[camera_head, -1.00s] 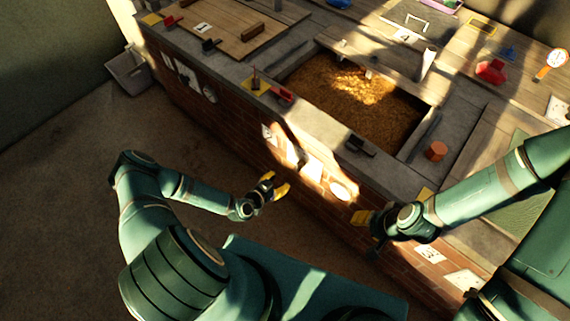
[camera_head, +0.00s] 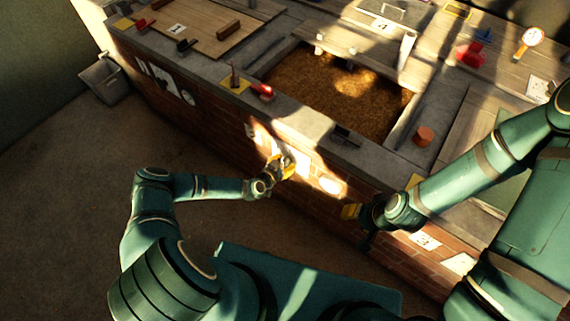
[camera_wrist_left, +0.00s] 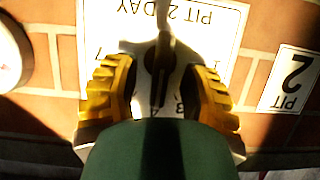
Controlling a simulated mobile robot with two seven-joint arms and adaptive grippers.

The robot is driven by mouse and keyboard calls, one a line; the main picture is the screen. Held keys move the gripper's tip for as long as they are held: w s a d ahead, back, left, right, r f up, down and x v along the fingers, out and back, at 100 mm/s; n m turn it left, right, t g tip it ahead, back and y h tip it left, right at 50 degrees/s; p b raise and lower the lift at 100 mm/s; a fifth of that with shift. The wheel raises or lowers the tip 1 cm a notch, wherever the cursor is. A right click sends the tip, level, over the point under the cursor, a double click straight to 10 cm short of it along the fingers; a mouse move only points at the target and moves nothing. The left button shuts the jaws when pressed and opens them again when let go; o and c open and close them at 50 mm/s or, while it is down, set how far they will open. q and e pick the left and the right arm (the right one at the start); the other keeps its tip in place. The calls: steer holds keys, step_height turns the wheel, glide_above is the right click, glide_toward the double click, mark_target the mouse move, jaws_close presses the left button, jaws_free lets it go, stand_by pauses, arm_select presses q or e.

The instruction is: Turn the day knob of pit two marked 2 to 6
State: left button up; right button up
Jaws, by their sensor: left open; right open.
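The white day plate of pit two (camera_wrist_left: 225,30) is on the brick front and reads "PIT 2 DAY" upside down in the left wrist view. It also shows in the head view (camera_head: 297,158), partly behind my gripper. The day knob (camera_wrist_left: 163,50) is a narrow bar over a dark centre; which number it points to is unclear. My left gripper (camera_head: 285,168) is open at the plate, its yellow fingers (camera_wrist_left: 158,92) on either side of the knob, with gaps showing. My right gripper (camera_head: 349,211) is open and apart from the plate, farther right along the brick front.
A "PIT 2" label (camera_wrist_left: 291,78) is beside the day plate. A round white-faced part (camera_wrist_left: 8,52) is on its other side. Above the wall, the grain pit (camera_head: 330,90) has a stone rim carrying a red-handled part (camera_head: 264,90) and a dark block (camera_head: 345,136).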

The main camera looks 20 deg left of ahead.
arm_select(q)
steer(key=shift+w+d+f, duration=0.1)
steer(key=shift+w, duration=0.15)
jaws_close()
